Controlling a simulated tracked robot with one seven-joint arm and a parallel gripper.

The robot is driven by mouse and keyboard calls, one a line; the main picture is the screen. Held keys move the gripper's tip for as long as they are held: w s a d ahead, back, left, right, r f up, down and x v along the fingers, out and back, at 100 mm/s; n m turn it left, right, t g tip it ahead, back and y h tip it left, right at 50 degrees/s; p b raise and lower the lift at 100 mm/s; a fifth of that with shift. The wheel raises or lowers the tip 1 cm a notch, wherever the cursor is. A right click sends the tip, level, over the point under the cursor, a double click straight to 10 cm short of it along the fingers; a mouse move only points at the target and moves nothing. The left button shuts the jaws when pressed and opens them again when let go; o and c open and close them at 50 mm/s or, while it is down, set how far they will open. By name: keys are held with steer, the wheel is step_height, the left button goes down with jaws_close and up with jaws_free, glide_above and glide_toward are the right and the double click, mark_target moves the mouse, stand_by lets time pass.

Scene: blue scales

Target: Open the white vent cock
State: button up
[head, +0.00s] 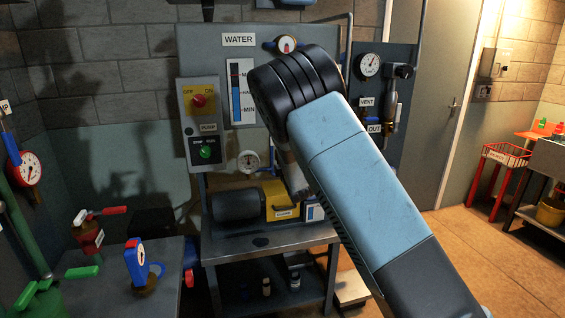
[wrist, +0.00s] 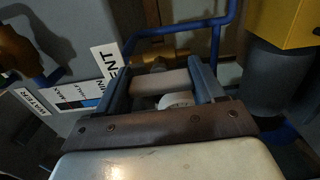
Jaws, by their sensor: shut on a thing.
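In the wrist view my gripper (wrist: 168,68) has its two blue-grey fingers on either side of a pale, bar-like handle (wrist: 165,83), which looks like the white vent cock. The fingers are shut on it. A brass fitting (wrist: 160,58) lies just beyond the fingertips. A white label (wrist: 110,65) ending in "ENT" stands just left of the gripper. How far the cock is turned cannot be told.
A round white dial-like thing (wrist: 175,101) shows below the handle. A blue pipe (wrist: 215,40) runs close by the fingers. In the head view the water panel (head: 215,55), the vent panel (head: 402,55) and a steel bench (head: 225,244) surround my arm. Open floor (head: 475,260) lies right.

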steer(key=shift+s+a+f, duration=0.2)
steer(key=shift+a+f, duration=0.05)
steer(key=shift+f, duration=0.05)
steer(key=o, duration=0.8)
steer(key=shift+o, duration=1.2)
steer(key=shift+w+d+r, duration=0.1)
steer(key=shift+r, duration=0.05)
steer(key=v, duration=1.4)
steer(key=shift+w, duration=0.15)
